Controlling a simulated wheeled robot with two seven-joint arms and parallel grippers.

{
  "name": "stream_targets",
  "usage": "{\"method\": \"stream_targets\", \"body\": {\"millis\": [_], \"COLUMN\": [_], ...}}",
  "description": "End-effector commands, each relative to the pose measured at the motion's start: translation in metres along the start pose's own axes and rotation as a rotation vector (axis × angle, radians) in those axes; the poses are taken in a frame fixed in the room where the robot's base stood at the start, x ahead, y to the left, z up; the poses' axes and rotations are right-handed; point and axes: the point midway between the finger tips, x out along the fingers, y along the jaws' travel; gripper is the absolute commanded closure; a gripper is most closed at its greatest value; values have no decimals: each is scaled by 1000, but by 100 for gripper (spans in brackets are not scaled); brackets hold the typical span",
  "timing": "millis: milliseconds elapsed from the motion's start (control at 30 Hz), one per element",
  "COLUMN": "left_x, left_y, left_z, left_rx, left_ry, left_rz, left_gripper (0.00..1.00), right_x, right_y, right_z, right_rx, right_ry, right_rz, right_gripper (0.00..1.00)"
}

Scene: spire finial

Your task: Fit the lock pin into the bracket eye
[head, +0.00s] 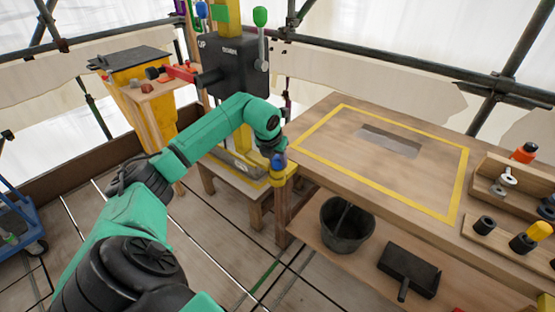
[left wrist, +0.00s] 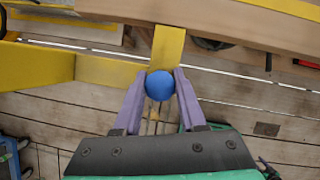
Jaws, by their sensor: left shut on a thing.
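My left gripper (left wrist: 160,85) has purple fingers and is shut on the round blue knob of the lock pin (left wrist: 160,86). The pin's shank is hidden behind the knob in the left wrist view. A yellow bracket (left wrist: 168,45) lies just beyond the knob, its near end close behind it. I cannot tell whether the pin is in the eye; the eye itself is hidden. In the head view, my left gripper (head: 279,160) is at the near left corner of the workbench, directly over the yellow bracket (head: 282,178). My right gripper is not in view.
A black bucket (head: 347,224) is on the lower shelf. A dark machine (head: 235,65) with levers stands behind my arm.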

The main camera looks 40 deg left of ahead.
Motion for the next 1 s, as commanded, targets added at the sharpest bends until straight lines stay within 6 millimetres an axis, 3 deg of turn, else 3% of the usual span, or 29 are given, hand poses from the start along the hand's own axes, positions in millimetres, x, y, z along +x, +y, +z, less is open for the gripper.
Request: {"method": "stream_targets", "body": {"millis": [100,133,200,733,867,1000], "left_x": [3,3,3,2,-19,-60], "left_y": [0,0,0,-1,0,1], "left_z": [-2,-2,-2,-4,-3,-2], "left_rx": [0,1,1,3,3,3], "left_ry": [3,3,4,9,3,-4], "left_rz": [1,1,1,0,3,5], "left_gripper": [100,52,25,25,25,25], "right_x": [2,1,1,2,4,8], "right_y": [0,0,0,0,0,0], "right_z": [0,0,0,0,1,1], "right_rx": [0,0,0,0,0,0], "right_ry": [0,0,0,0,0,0], "right_rz": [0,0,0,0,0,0], "right_gripper": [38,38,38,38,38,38]}}
